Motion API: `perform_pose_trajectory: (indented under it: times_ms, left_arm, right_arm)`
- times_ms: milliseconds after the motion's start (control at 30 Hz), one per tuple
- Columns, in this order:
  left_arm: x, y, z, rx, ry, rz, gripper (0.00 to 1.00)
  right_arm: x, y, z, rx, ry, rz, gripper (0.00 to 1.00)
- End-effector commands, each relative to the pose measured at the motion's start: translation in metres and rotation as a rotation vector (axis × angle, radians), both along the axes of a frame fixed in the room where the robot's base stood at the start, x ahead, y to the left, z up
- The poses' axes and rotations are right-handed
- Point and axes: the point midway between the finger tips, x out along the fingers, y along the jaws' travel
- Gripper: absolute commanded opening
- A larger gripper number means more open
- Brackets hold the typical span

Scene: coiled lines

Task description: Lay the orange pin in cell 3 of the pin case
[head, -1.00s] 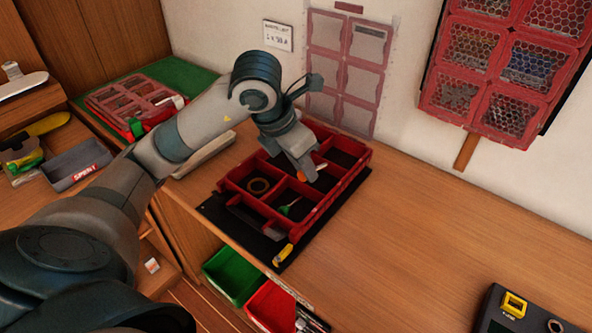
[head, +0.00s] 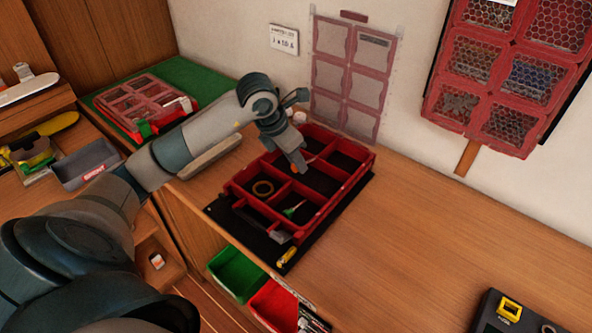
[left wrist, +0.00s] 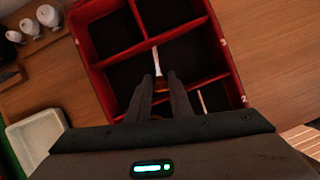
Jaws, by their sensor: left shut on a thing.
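The red pin case (head: 318,211) stands on a black mat on the bench, its open cells facing up. In the left wrist view the gripper (left wrist: 158,84) is shut on the orange pin (left wrist: 155,58), whose pale shaft points away from the fingers over a dark cell. The pin's orange end is mostly hidden between the fingertips. Small numbers show on the case rim, one seeming to be a 3. I cannot tell the pin's height above the floor. My right gripper is out of view.
A yellow-ended tool (head: 287,257) lies on the mat's front edge. Green (head: 236,272) and red bins sit below the bench edge. The bench to the right is largely clear.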

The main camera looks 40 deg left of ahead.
Motion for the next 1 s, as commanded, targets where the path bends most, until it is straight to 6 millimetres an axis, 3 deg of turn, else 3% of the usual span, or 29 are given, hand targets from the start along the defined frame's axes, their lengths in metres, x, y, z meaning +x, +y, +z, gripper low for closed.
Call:
perform_pose_trajectory:
  times_ms: [233, 533, 933, 967, 1000]
  left_arm:
    - [0.0, -0.001, -0.006, -0.001, 0.001, 0.001, 0.0]
    - [-0.001, 0.0, -0.037, -0.001, 0.001, 0.001, 0.0]
    - [0.0, 0.0, -0.042, 0.0, 0.0, 0.0, 0.0]
    - [0.0, 0.0, -0.042, 0.0, 0.0, 0.0, 0.24]
    - [0.0, 0.0, -0.041, 0.0, 0.0, 0.0, 0.33]
  right_arm:
    - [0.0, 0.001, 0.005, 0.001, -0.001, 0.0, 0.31]
    - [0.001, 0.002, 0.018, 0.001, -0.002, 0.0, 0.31]
    - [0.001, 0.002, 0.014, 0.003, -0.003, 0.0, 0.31]
    - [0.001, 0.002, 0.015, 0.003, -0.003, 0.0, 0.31]
    - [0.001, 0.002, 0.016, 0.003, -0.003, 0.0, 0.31]
